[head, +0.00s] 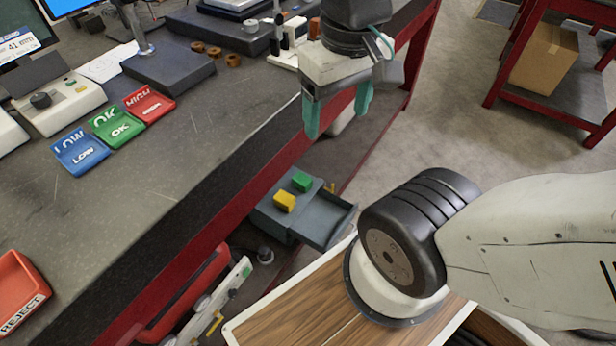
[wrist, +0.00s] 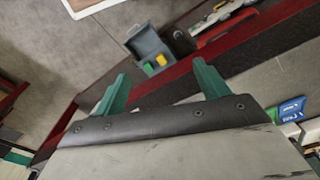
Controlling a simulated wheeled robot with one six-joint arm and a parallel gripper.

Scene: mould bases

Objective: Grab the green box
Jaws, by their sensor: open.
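The green box (head: 302,182) is a small block on top of a grey drawer unit (head: 275,218), low beside the workbench. In the wrist view the green box (wrist: 161,60) shows small, beyond my fingers. A yellow block (head: 285,201) lies close by it on the same unit. My gripper (head: 338,112) hangs above and to the right of the unit, near the bench's red edge. Its two green fingers are apart with nothing between them, and they also show in the wrist view (wrist: 160,85).
The workbench (head: 190,130) has a red edge between my gripper and the unit. Blue LOW (head: 82,154), green OK (head: 118,128) and red HIGH (head: 150,104) trays lie on it. An open drawer (head: 325,222) juts from the unit.

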